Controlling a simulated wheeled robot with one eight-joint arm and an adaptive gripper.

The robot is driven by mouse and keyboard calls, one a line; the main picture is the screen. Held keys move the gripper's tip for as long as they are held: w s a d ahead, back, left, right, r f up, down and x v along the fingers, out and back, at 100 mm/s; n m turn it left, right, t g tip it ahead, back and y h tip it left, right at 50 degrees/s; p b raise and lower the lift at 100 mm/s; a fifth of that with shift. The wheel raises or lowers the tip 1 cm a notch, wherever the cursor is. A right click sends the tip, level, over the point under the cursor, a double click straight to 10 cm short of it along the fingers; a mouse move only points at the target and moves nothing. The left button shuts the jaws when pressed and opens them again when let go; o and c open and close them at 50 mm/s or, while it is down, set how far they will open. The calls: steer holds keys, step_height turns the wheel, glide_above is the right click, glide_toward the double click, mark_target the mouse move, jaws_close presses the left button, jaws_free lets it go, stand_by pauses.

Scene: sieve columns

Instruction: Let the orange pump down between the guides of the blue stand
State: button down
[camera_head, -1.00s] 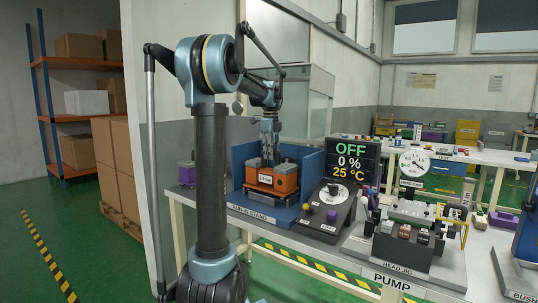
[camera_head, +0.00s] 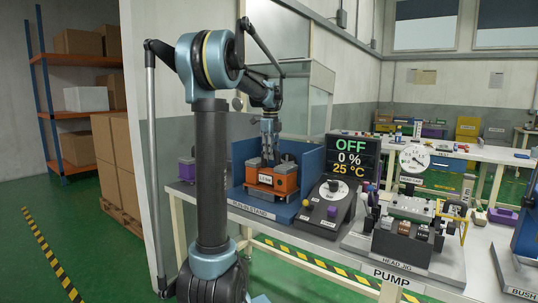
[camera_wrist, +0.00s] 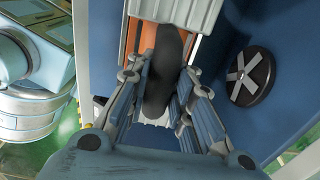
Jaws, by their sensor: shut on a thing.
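The orange pump (camera_head: 272,181), with a white label and grey parts on top, is upright inside the blue stand (camera_head: 311,165). My gripper (camera_head: 268,160) is above the pump and shut on its top. In the wrist view my gripper's fingers (camera_wrist: 157,105) close around a black curved part of the pump. An orange side of the pump (camera_wrist: 132,38) shows behind them, beside a grey ribbed part. The stand's blue wall (camera_wrist: 222,60) is close on the right. The guides and the pump's underside are hidden, so I cannot tell whether it touches the stand's floor.
A dial box (camera_head: 334,203) and a display reading OFF (camera_head: 353,160) stand to the right. The head jig (camera_head: 406,250) is farther right. A grey-purple item (camera_head: 187,169) is left of the stand.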

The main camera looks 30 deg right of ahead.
steer(key=shift+f, duration=0.25)
steer(key=c, duration=1.3)
jaws_free()
steer(key=o, duration=0.8)
steer(key=shift+r, duration=0.1)
steer(key=shift+r, duration=0.7)
steer(key=shift+r, duration=0.35)
steer(key=shift+r, duration=0.35)
